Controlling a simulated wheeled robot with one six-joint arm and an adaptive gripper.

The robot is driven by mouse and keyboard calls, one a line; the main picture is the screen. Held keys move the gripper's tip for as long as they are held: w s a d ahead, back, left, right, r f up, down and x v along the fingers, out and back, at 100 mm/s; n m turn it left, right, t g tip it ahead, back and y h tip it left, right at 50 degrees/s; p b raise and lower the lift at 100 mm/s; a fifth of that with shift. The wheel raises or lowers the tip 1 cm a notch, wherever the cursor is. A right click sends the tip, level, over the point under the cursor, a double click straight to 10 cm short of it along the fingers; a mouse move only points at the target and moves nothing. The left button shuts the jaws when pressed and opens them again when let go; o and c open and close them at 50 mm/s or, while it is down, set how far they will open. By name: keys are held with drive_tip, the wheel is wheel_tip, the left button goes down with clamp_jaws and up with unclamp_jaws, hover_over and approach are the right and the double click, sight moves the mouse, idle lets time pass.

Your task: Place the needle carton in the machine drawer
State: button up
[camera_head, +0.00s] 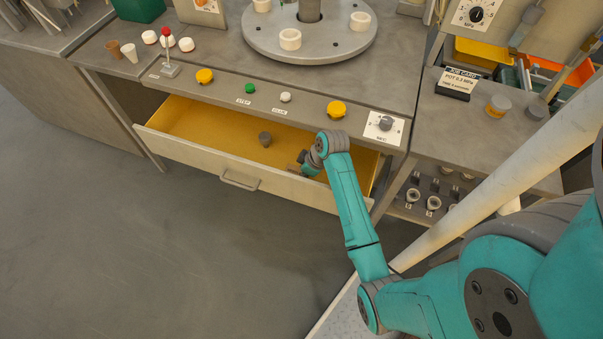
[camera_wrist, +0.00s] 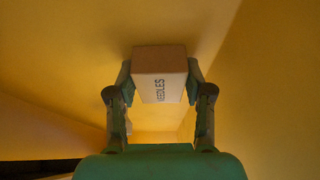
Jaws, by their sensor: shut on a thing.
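The needle carton (camera_wrist: 160,72) is a small tan box with "NEEDLES" printed on it. In the wrist view it sits between the two fingers of my gripper (camera_wrist: 159,84), which is shut on its sides. The machine drawer (camera_head: 205,115) is pulled open below the bench in the head view and has a yellow inside. My gripper (camera_head: 306,163) is low in the right half of the drawer, near its front wall. Yellow drawer surfaces (camera_wrist: 60,60) surround the carton in the wrist view. I cannot tell whether the carton touches the drawer floor. My arm mostly hides the carton in the head view.
The drawer's left half looks clear. Above are the bench edge with buttons and yellow knobs (camera_head: 336,109), and a round turntable (camera_head: 310,45).

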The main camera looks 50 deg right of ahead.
drive_tip(key=o, duration=1)
drive_tip(key=shift+f, duration=0.1)
drive_tip(key=shift+o, duration=0.2)
drive_tip(key=v, duration=1.2)
drive_tip(key=shift+a, duration=0.1)
